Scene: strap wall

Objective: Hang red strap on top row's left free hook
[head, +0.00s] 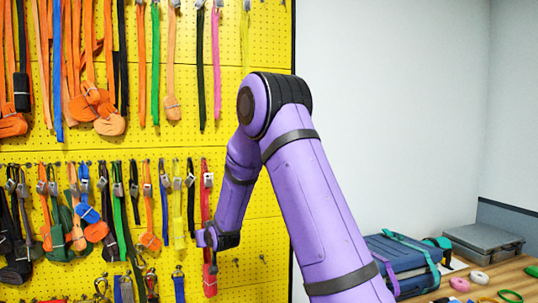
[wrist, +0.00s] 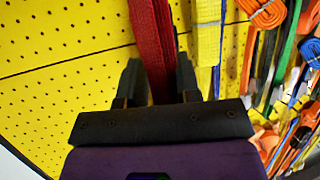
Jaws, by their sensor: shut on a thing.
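The red strap (head: 207,205) hangs upright against the yellow pegboard, at the right end of the middle row, with a metal buckle near its top. Its top end is level with the hooks of that row; I cannot tell if it still rests on one. My gripper (head: 208,239) is shut on the strap's lower part. In the wrist view the red strap (wrist: 152,40) runs between the two dark fingers of my gripper (wrist: 158,78). In the top row, a yellow strap (head: 246,35) is farthest right. The top row's hooks are mostly cut off by the picture's edge.
Bare hooks (head: 236,261) show low on the right. A wooden table (head: 480,290) holds a blue bag (head: 403,262) and a grey case (head: 483,240).

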